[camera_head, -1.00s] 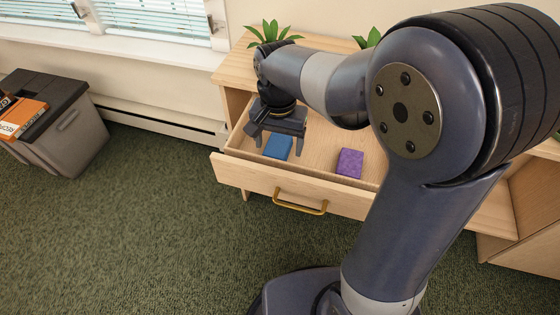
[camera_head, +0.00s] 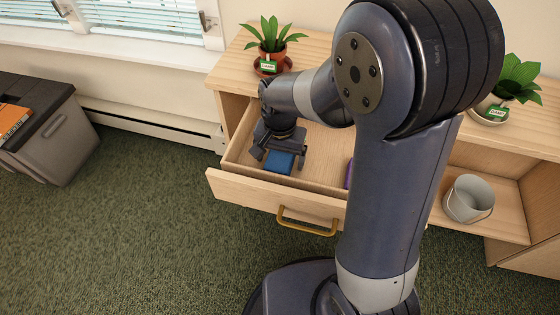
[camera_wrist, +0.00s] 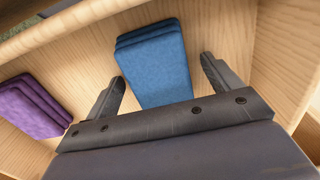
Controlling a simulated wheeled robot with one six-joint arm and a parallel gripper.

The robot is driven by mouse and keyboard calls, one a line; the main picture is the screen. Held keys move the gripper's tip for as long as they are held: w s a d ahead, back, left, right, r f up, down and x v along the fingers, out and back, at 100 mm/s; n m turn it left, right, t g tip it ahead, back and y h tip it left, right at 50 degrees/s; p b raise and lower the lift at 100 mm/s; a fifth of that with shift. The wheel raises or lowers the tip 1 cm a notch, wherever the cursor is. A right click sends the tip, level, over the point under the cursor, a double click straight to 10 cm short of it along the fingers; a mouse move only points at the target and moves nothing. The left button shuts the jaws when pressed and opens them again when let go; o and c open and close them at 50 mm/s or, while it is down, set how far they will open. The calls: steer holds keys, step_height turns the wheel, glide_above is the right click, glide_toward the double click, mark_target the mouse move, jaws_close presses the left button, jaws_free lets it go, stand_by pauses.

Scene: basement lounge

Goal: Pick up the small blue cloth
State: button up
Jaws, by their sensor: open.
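The small blue cloth (camera_head: 279,163) is a folded stack lying in the open wooden drawer (camera_head: 232,184), toward its left end. In the wrist view the blue cloth (camera_wrist: 156,66) lies between and beyond my two open fingers, closer to the left one. My gripper (camera_head: 279,163) is open and down in the drawer over the cloth. In the wrist view my gripper (camera_wrist: 164,72) holds nothing, and I cannot tell whether a finger touches the cloth.
A folded purple cloth (camera_wrist: 31,107) lies beside the blue one, mostly hidden by my arm in the head view. The drawer walls stand close around my gripper. A potted plant (camera_head: 271,62) stands above, and a grey bucket (camera_head: 469,199) sits on the right shelf.

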mark_target(280, 157)
steer(key=shift+c, duration=0.5)
steer(key=c, duration=1)
steer(key=shift+o, duration=0.2)
step_height(280, 157, up, 10)
steer(key=shift+p, duration=1.25)
